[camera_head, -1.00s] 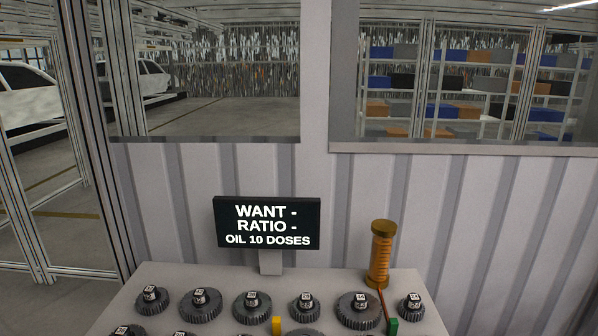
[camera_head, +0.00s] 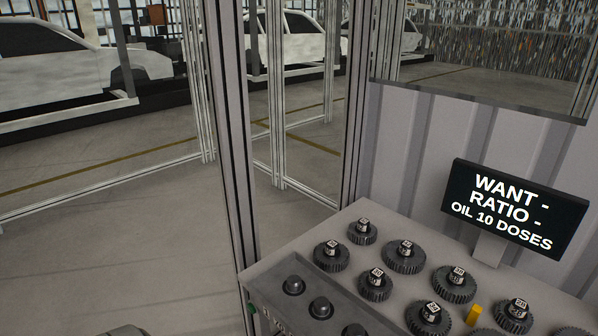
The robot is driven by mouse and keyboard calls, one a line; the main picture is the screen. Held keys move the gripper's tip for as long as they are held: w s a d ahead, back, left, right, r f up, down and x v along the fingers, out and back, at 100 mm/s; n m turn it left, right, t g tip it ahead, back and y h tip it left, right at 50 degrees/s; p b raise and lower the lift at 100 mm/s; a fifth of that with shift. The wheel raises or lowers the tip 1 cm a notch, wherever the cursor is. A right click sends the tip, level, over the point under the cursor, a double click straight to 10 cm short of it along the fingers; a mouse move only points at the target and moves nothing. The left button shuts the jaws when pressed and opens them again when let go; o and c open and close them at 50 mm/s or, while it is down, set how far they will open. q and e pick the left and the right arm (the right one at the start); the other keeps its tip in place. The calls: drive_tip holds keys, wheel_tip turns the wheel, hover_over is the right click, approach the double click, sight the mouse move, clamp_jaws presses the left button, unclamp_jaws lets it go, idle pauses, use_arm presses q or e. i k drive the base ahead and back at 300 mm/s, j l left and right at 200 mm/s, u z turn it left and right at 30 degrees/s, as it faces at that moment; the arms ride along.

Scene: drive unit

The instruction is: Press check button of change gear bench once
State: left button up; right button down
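The change gear bench (camera_head: 272,254) stands at the lower right, with its left corner and part of its front side showing. A small green round part, possibly a button (camera_head: 251,308), sits on its front side near the left corner. No label on it can be read, so I cannot tell if it is the check button. A black display (camera_head: 515,208) on the bench reads "WANT -", "RATIO -", "OIL 10 DOSES". Neither gripper is in view. A small grey rounded shape shows at the bottom edge, left of the bench, too cut off to identify.
Several dark gears (camera_head: 404,256) with labelled hubs stand on the bench top. A grey tray (camera_head: 275,269) with dark domed posts lies along its front. A yellow block (camera_head: 473,315) stands among the gears. A metal frame post (camera_head: 234,150) rises behind the bench's left corner. Floor at left is open.

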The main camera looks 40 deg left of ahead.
sight(252, 308)
drive_tip(key=u, duration=1.75)
